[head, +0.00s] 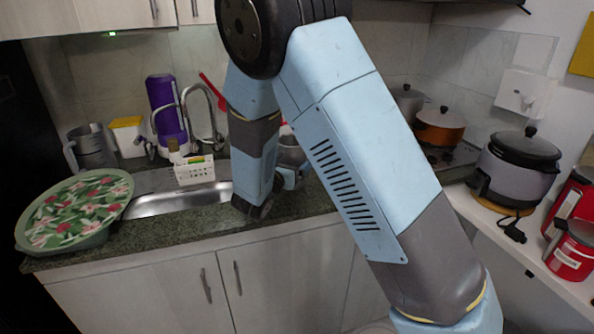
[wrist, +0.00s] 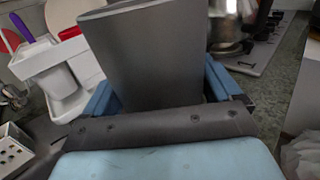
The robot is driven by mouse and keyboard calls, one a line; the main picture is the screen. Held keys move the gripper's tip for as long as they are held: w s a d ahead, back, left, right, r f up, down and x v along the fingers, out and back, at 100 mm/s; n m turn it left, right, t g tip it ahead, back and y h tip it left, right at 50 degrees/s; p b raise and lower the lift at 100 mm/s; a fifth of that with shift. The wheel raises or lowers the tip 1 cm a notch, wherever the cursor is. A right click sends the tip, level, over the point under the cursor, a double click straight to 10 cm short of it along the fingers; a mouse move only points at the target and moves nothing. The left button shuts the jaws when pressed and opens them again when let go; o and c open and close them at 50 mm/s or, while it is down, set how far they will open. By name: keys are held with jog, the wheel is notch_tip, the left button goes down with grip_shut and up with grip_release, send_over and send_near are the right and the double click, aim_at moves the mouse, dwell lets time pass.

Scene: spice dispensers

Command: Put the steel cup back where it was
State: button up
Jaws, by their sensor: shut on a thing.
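My gripper (wrist: 158,92) shows in the wrist view with its two blue fingers on either side of a grey, smooth, tapered vessel, which I take to be the steel cup (wrist: 145,55). The gripper is shut on it. The cup widens towards its rim, and its lower part is hidden behind the gripper. In the head view, my gripper is over the counter at the right end of the sink, largely hidden by my arm. A grey metal vessel (head: 291,152) shows there beside my arm; I cannot tell if it is the held cup.
In the wrist view, white dispensers (wrist: 62,75) stand close left of the cup and a shiny pot (wrist: 230,25) stands beyond it. The sink (head: 180,200), a white basket (head: 195,172), a purple bottle (head: 167,110) and a floral tray (head: 80,205) are on the left.

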jog(key=shift+f, duration=1.2)
jog(key=shift+f, duration=0.1)
jog(key=o, duration=0.9)
